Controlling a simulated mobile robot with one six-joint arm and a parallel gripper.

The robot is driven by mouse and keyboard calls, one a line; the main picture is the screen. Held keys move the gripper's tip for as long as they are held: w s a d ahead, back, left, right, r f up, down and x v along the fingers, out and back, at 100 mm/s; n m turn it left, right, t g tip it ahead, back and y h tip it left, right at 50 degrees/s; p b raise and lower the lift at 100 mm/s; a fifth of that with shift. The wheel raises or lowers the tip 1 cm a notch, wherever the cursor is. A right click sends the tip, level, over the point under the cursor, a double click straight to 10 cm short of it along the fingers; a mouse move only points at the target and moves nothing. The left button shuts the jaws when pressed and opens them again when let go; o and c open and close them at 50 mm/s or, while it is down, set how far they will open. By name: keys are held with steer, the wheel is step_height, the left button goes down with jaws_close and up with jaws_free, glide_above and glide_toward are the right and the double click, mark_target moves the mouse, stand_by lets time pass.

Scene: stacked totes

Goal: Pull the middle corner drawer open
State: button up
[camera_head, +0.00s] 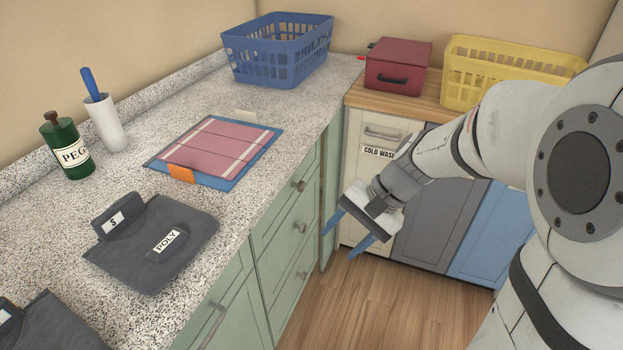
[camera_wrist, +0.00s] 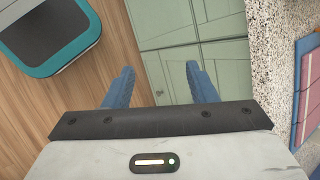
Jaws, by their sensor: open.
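The corner stack of green drawers stands under the speckled counter, left of the floor. The middle drawer (camera_head: 280,239) looks shut, with its round knob (camera_head: 293,227) on the front. The top drawer knob (camera_head: 299,185) is above it and the bottom drawer knob (camera_head: 301,275) below it. My gripper (camera_head: 342,238) is open and empty, to the right of the drawer fronts and apart from them, its blue fingers pointing down-left. In the wrist view, my gripper's fingers (camera_wrist: 160,72) are spread, with green fronts (camera_wrist: 185,22) beyond them.
A grey bin front (camera_head: 435,225) and a blue one (camera_head: 495,235) stand right of my gripper, beside the cold wash front (camera_head: 372,190). Wooden floor (camera_head: 370,305) below is clear.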

steer(key=w+a+f+m+y+b, duration=0.2)
steer(key=w+f+m+y+b, duration=0.1)
steer(key=w+f+b, duration=0.4)
steer(key=w+a+f+m+y+b, duration=0.35)
steer(key=w+f, duration=0.25)
steer(key=f, duration=0.3)
steer(key=m+t+y+b, duration=0.4)
steer(key=m+t+b, duration=0.3)
glide_toward(304, 231)
steer(key=a, duration=0.3)
steer(key=x, duration=0.3)
steer(key=w+b+x, duration=0.1)
steer(key=x, duration=0.3)
steer(key=shift+w+r, duration=0.1)
steer(key=shift+r, duration=0.1)
steer(key=shift+f, duration=0.1)
jaws_close()
